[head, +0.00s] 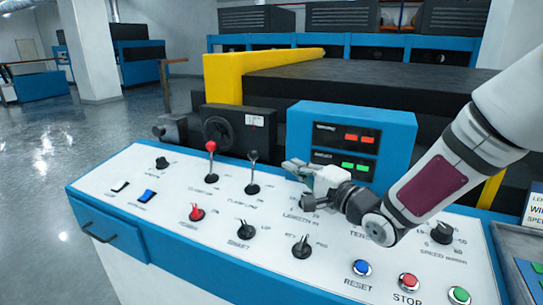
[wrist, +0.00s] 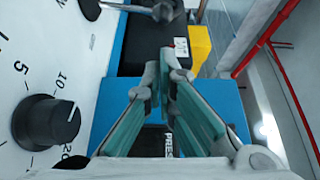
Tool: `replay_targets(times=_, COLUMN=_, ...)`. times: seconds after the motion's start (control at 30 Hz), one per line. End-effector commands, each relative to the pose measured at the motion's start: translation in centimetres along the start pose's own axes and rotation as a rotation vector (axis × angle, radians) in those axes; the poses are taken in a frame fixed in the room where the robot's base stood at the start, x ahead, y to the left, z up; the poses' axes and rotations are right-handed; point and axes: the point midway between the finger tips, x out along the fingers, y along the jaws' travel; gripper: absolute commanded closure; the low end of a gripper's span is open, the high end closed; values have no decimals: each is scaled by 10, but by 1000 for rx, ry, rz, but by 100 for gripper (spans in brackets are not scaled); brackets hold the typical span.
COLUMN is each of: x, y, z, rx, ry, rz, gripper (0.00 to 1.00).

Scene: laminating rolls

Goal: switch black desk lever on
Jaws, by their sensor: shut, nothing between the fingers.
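The black desk lever (head: 253,172) stands close to upright on the white panel, a thin rod with a dark ball on top. In the wrist view the dark ball of a lever (wrist: 163,12) shows at the top edge, beyond the fingertips. My gripper (head: 290,167) is just right of the black lever in the head view, above the panel and apart from it. In the wrist view my gripper (wrist: 165,72) has its teal-padded fingers together at the tips, with nothing held.
A red-ball lever (head: 210,158) stands left of the black one. Knobs, including a black dial (wrist: 46,122), a red knob (head: 195,213) and push buttons (head: 362,267), sit on the white panel (head: 130,165). A blue display box (head: 396,130) stands behind my gripper.

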Motion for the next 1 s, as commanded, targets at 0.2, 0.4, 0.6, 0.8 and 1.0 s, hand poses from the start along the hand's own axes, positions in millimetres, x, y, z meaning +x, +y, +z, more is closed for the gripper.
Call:
replay_targets(times=0.2, x=17, y=0, z=0, rx=-2, ry=-2, rz=-1, gripper=100)
replay_targets(times=0.4, x=52, y=1, z=1, rx=-2, ry=-2, rz=-2, gripper=100)
replay_targets(times=0.6, x=83, y=1, z=0, rx=-2, ry=-1, rz=0, gripper=100)
replay_targets(times=0.8, x=98, y=1, z=0, rx=-2, ry=0, rz=1, gripper=100)
replay_targets(times=1.0, x=100, y=0, z=0, rx=-2, ry=1, rz=1, gripper=100)
